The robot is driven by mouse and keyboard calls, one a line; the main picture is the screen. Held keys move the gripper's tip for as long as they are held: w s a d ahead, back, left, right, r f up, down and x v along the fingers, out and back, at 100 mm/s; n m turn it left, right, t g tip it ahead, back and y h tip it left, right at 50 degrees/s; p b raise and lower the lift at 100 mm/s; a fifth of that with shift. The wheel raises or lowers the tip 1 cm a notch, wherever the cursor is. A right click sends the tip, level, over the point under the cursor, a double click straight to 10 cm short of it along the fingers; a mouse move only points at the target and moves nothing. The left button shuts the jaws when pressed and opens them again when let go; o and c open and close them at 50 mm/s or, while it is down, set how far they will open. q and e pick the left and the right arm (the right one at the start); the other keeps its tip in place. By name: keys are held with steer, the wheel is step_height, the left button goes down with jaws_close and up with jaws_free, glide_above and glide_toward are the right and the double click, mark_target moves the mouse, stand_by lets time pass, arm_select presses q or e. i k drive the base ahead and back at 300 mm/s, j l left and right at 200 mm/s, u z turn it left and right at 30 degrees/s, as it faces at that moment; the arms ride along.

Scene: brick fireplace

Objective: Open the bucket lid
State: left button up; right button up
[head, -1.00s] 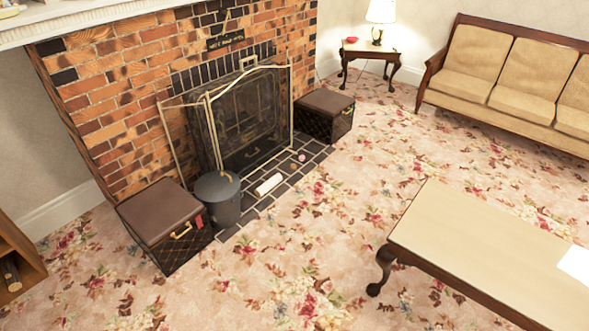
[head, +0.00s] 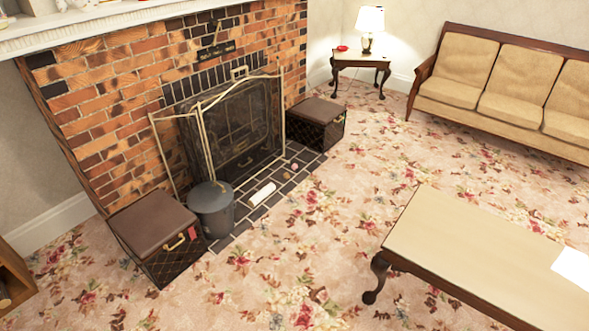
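A dark grey metal bucket (head: 213,214) stands upright at the near left corner of the tiled hearth. Its round lid (head: 210,196) sits on top, with a small handle on it; the lid looks closed. Neither of my grippers shows in the head view.
A brown-topped box (head: 155,238) stands close to the bucket's left. A fireplace screen (head: 232,125) is behind it, and a white roll (head: 262,194) lies on the hearth to its right. A long low table (head: 480,240) stands at right. Open carpet lies between.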

mark_target(209, 197)
steer(key=i+j+u, duration=0.1)
steer(key=i+j, duration=0.15)
steer(key=i, duration=0.2)
steer(key=i+j+u, duration=0.1)
steer(key=i+j, duration=0.15)
steer(key=i, duration=0.2)
